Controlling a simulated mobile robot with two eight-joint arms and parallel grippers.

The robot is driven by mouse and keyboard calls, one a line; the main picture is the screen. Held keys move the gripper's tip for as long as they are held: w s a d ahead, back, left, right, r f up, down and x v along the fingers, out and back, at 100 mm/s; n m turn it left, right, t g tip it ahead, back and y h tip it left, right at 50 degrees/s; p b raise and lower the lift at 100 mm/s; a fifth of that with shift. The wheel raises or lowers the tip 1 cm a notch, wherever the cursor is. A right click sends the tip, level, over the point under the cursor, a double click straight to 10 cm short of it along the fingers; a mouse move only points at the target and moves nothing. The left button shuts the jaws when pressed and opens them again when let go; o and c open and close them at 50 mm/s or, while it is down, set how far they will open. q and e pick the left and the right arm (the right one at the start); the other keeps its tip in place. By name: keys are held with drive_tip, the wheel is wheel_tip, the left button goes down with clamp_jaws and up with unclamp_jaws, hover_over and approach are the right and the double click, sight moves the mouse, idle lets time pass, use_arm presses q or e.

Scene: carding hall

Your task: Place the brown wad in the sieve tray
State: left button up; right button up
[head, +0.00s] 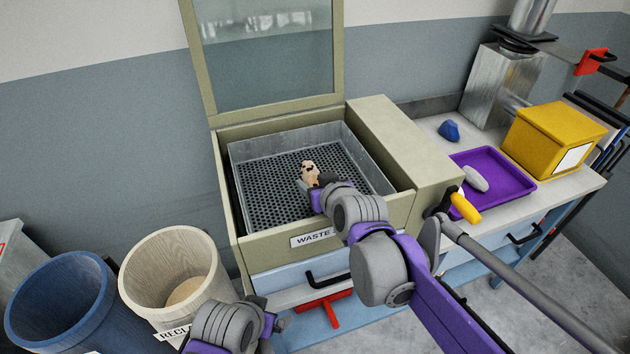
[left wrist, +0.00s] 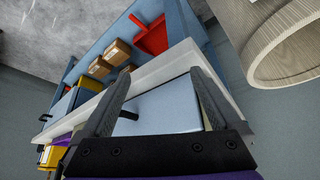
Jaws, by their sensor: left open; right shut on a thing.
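The sieve tray (head: 262,194) is a grey metal tray with a perforated floor, set inside the open beige box labelled WASTE. My right gripper (head: 311,185) reaches over the tray and is shut on the wad (head: 310,170), a small pale tan-brown lump with dark patches. The wad shows over the middle of the perforated floor; I cannot tell whether it touches it. My left gripper (head: 276,325) is low in front of the box. In the left wrist view the left gripper (left wrist: 160,95) is open with nothing between its fingers.
The box's glazed lid (head: 265,55) stands raised. A purple tray (head: 510,185) with a grey lump, a blue lump (head: 449,131) and a yellow bin (head: 555,138) are on the right bench. A wooden tub (head: 170,265) and a blue tub (head: 62,300) stand at left.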

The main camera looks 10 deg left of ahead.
drive_tip(key=shift+f, duration=0.45)
drive_tip(key=o, duration=1.4)
drive_tip(key=shift+c, duration=0.2)
drive_tip(key=shift+r, duration=0.25)
drive_tip(key=shift+r+p, duration=0.3)
drive_tip(key=shift+r, duration=0.3)
drive_tip(key=v, duration=1.2)
drive_tip(key=shift+f, duration=0.25)
